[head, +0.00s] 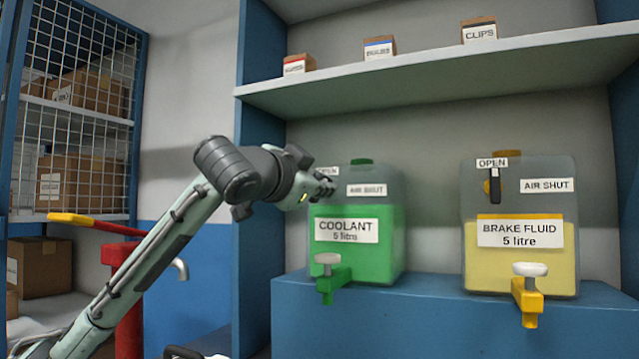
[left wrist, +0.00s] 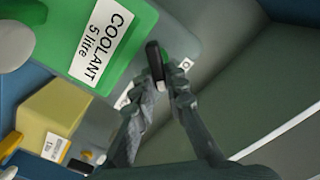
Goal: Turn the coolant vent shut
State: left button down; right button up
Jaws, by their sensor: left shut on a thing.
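The coolant jug (head: 385,240) is translucent with green liquid, a green cap and a green tap (head: 328,280). It stands on the blue bench. My left gripper (head: 326,186) is at the upper left of its front face, between the OPEN and AIR SHUT labels. In the left wrist view, the fingers of my left gripper (left wrist: 158,88) are closed on the coolant vent (left wrist: 154,60), a small black lever with green beside it. The gripper hides the vent in the head view, so its exact angle is hard to tell. My right gripper is not in view.
The brake fluid jug (head: 520,250) stands to the right, its black vent lever (head: 494,188) upright below its OPEN label. A shelf (head: 440,75) with small boxes runs above. A red post (head: 128,300) with a yellow-ended handle stands at left. The gap between the jugs is clear.

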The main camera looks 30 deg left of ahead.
pick_arm(q)
jog(key=shift+d+f+m, duration=0.1)
jog(key=shift+f+m, duration=0.1)
jog(key=shift+m, duration=1.45)
jog(key=shift+d+f+m, duration=0.1)
jog(key=shift+f+m, duration=0.05)
jog(key=shift+m, duration=1.45)
jog(key=shift+d+f+m, duration=0.1)
jog(key=shift+f+m, duration=0.1)
jog(key=shift+m, duration=1.45)
jog(key=c, duration=1.6)
grip_release()
jog(key=shift+a, duration=0.1)
jog(key=shift+o, duration=0.2)
